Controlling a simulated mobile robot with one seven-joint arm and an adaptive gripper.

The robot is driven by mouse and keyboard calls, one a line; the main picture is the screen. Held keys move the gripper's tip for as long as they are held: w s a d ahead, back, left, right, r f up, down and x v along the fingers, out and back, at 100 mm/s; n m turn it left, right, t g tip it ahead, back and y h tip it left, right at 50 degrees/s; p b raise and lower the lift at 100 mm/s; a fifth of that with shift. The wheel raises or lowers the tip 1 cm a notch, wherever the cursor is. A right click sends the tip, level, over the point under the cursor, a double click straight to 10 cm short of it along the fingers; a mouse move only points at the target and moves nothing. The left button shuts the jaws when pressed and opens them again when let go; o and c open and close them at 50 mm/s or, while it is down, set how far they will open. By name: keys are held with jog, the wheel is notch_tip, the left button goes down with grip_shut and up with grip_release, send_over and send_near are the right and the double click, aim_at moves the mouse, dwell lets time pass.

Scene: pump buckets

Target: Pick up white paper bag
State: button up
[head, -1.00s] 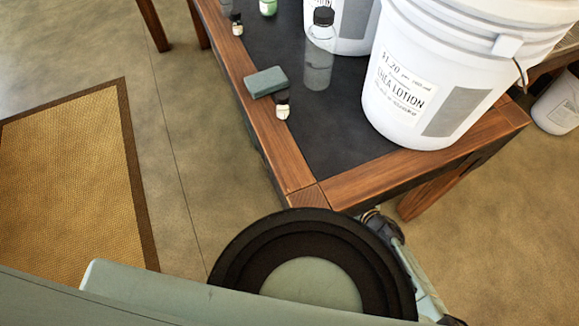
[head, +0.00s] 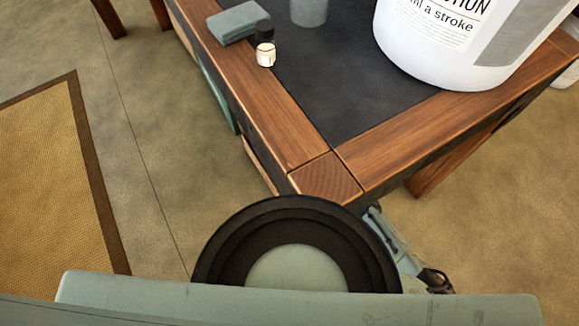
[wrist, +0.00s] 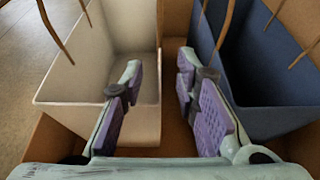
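The white paper bag (wrist: 75,88) stands open at the left of the wrist view, with thin brown handles (wrist: 57,35) above it. My gripper (wrist: 160,64) is open, its purple-padded fingers pointing towards the bag's right side. The bag's right wall shows in the gap between the fingers. The left finger overlaps the bag's opening in the picture; the right finger is between the white bag and a blue bag. I cannot tell whether either finger touches a bag. The white bag does not show in the head view.
A dark blue bag (wrist: 270,105) with brown handles stands close at the right. Brown panels (wrist: 45,142) surround both bags. In the head view, a wood-framed table (head: 400,140) holds a white bucket (head: 425,60), a green block (head: 238,22) and a small bottle (head: 265,52). A mat (head: 45,185) lies left.

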jog(key=shift+x, duration=3.4)
jog(key=shift+r, duration=0.2)
grip_shut()
